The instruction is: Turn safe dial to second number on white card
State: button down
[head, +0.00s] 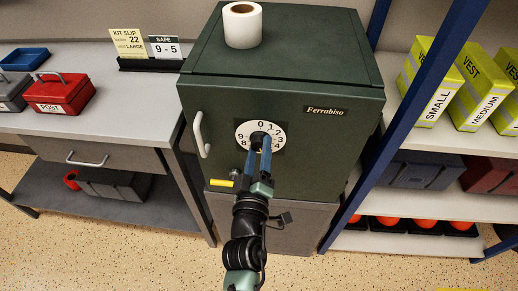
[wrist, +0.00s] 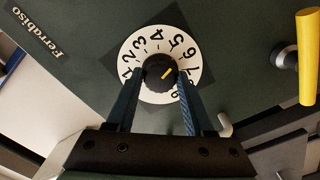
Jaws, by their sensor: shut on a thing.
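The dark green safe (head: 330,150) stands in the middle of the head view. Its white dial (head: 241,129) has black numbers, with 0 at the top. My gripper (head: 261,145) is shut on the black dial knob (head: 258,138), fingers on either side. The white card (head: 164,47) on the desk reads SAFE 9 - 5.
A yellow lever (head: 218,183) sits below left of the dial, close to my gripper. A pale door handle (head: 201,134) is at the left. A paper roll (head: 243,25) stands on the safe. A blue shelf post (head: 375,150) rises at the right.

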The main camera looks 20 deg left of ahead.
jog(key=shift+r+n, duration=0.15)
jog(key=shift+n, duration=1.05)
jog(key=shift+c, duration=1.4)
grip_release()
jog(key=shift+s+d, duration=0.1)
jog(key=shift+s, duration=0.4)
jog(key=v, duration=1.2)
jog(key=shift+b, duration=0.45)
